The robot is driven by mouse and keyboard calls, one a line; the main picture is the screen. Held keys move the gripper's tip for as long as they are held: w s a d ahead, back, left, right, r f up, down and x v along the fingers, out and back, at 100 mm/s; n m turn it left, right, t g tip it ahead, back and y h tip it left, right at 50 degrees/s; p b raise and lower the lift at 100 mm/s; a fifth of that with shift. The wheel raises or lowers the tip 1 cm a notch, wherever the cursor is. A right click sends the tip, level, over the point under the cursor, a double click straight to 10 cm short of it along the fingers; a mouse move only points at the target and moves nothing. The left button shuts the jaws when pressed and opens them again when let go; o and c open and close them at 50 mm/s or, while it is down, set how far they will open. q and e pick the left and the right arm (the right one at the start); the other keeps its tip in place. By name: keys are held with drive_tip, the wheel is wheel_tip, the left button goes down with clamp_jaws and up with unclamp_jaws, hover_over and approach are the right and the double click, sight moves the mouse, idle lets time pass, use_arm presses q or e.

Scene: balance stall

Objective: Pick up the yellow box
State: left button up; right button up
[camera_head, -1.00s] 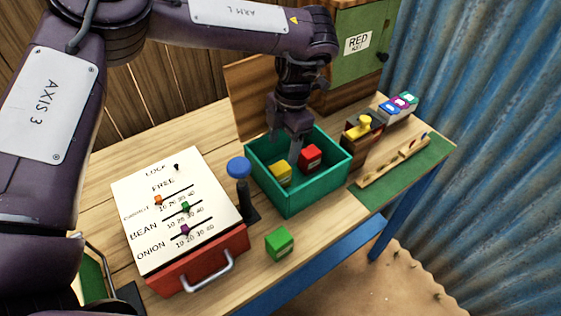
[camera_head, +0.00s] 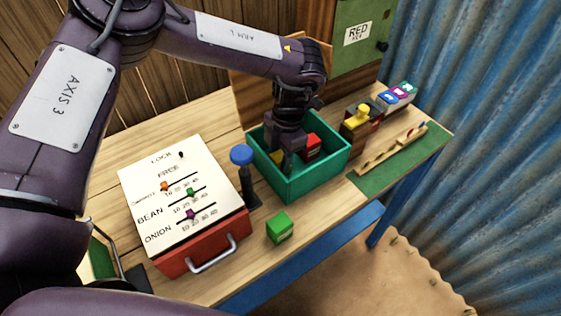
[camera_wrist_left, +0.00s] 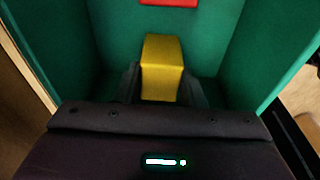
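The yellow box (camera_head: 277,158) is in the teal bin (camera_head: 291,190), mostly hidden behind my left gripper (camera_head: 284,165) in the head view. The gripper reaches down into the bin. In the left wrist view the yellow box (camera_wrist_left: 162,66) stands between the two dark fingers of my left gripper (camera_wrist_left: 162,88), one at each side. The fingers lie close to the box, and I cannot tell whether they press on it. My right gripper is not in view.
A red box (camera_head: 312,147) is beside it in the bin. A green box (camera_head: 280,228) lies on the table in front. A blue-topped lever (camera_head: 242,157) stands left of the bin, by a red-sided slider panel (camera_head: 180,205).

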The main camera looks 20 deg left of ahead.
use_arm(q)
drive_tip(key=c, duration=0.4)
drive_tip(key=shift+c, duration=0.2)
